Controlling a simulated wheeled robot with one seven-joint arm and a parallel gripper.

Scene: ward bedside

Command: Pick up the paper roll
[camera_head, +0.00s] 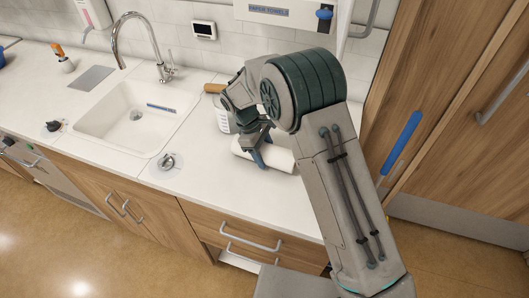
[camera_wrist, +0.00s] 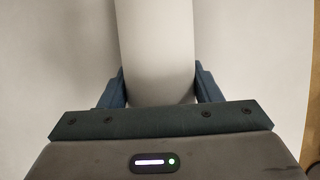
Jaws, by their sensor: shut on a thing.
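The paper roll (camera_head: 279,160) is a white cylinder lying on its side on the white counter, to the right of the sink. My gripper (camera_head: 260,151) reaches down over it, with a blue finger against its near side. In the wrist view the roll (camera_wrist: 158,50) runs between the two blue fingers of my gripper (camera_wrist: 160,88), one on each side, and the gripper is shut on it. My arm hides part of the roll in the head view. I cannot tell whether the roll touches the counter or is slightly above it.
A white canister (camera_head: 222,121) stands just behind the gripper, close to it. The sink (camera_head: 125,125) with its tall faucet (camera_head: 143,42) is to the left. A round metal fitting (camera_head: 167,162) sits near the counter's front edge. A wooden cabinet (camera_head: 450,100) rises at right.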

